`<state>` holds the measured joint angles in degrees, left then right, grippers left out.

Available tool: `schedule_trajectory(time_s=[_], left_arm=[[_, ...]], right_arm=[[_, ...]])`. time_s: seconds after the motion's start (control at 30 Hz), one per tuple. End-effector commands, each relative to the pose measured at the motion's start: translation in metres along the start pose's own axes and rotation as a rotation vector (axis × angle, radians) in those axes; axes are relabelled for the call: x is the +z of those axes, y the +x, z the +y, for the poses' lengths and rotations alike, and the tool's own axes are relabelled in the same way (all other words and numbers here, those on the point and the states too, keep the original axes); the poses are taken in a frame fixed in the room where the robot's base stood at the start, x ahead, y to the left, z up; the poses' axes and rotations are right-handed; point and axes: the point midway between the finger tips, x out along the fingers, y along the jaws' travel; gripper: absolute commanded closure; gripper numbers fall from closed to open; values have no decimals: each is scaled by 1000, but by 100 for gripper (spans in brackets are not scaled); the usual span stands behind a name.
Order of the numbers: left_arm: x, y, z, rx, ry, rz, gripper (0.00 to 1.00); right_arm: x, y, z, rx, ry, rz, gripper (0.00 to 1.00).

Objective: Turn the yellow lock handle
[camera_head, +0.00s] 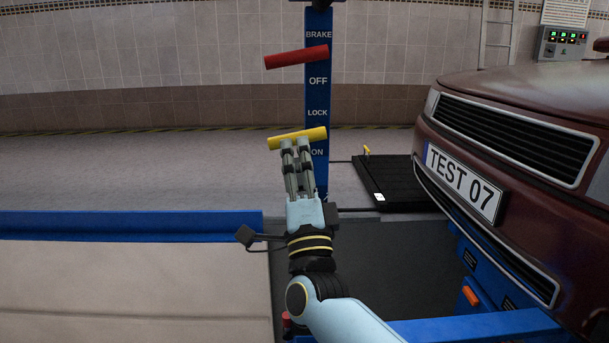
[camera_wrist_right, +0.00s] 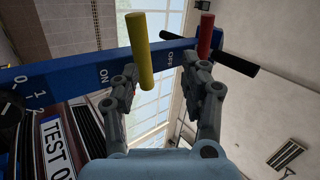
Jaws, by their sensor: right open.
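The yellow lock handle (camera_head: 297,138) sticks out to the left from a blue post (camera_head: 318,98), near its LOCK and ON labels, tilted slightly up to the right. In the right wrist view the yellow handle (camera_wrist_right: 141,52) stands ahead of my right gripper (camera_wrist_right: 172,82), nearer its left finger. My right gripper (camera_head: 295,146) is open, with its fingertips at or just below the handle in the head view. I cannot tell whether they touch it. My left gripper is not in view.
A red handle (camera_head: 296,57) sits higher on the post, by the BRAKE and OFF labels. A dark red car (camera_head: 520,140) with a TEST 07 plate stands at the right. A blue rail (camera_head: 130,222) runs along the left. A black plate (camera_head: 395,182) lies on the floor behind.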

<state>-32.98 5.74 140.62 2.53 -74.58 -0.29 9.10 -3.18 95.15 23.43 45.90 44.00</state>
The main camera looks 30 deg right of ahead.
Motion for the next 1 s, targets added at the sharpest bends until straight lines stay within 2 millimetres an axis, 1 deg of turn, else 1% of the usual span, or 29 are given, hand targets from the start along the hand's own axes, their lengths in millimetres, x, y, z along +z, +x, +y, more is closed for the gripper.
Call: schedule_trajectory(time_s=[0.03, 0.1, 0.2, 0.33, 0.5, 1.0], left_arm=[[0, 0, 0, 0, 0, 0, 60], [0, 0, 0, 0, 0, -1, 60], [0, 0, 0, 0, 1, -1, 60], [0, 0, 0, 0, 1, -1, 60], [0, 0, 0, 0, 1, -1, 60], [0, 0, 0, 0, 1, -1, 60]], right_arm=[[-2, -12, -8, 4, 0, 1, 54], [-4, -25, -18, 4, 0, 1, 54], [-6, -40, -30, 4, 0, 1, 54], [-9, -54, -41, 2, 0, 1, 54], [-10, -62, -47, 0, -1, 0, 54], [-10, -62, -47, 0, 0, 0, 54]])
